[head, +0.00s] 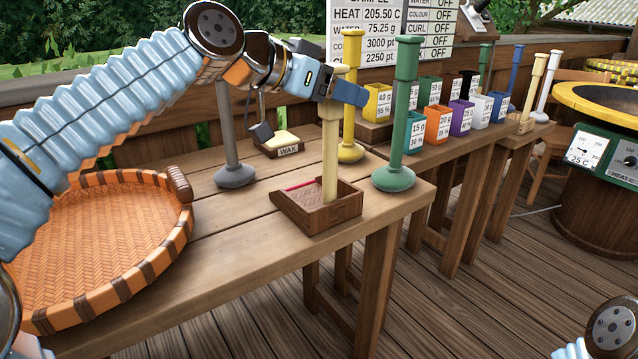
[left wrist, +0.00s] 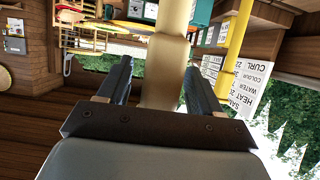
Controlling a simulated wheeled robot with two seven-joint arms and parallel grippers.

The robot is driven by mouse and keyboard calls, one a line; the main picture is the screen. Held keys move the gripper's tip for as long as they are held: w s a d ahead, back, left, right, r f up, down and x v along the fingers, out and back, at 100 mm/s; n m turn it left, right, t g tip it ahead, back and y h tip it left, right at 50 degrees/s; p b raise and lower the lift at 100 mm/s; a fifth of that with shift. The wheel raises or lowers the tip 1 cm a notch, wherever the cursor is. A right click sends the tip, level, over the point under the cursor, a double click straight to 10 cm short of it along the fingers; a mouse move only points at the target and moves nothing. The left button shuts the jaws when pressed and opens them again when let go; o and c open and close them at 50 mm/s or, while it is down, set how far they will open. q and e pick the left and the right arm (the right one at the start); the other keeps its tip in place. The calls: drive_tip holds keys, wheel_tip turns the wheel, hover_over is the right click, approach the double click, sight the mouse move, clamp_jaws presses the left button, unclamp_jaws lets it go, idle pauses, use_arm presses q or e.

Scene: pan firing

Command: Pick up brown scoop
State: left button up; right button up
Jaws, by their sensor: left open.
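The brown scoop (head: 338,212) is a small wooden open box on the near right part of the table, with a tall cream handle (head: 330,150) rising upright from it. My left gripper (head: 342,88) is open at the upper part of this handle. In the left wrist view, the cream handle (left wrist: 166,50) passes between the spread fingers of my left gripper (left wrist: 160,72), with a gap visible on each side. The scoop's box is not clearly visible there. My right gripper is out of view.
A green tool (head: 393,178) stands close right of the scoop; a yellow one (head: 351,152) and a grey one (head: 235,177) stand behind. A wax block (head: 287,141) lies near them. A woven orange tray (head: 95,235) fills the table's left side.

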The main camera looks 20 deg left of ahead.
use_arm(q)
drive_tip(key=shift+w+d+f, duration=0.15)
drive_tip(key=shift+w, duration=0.1)
drive_tip(key=c, duration=1.1)
clamp_jaws()
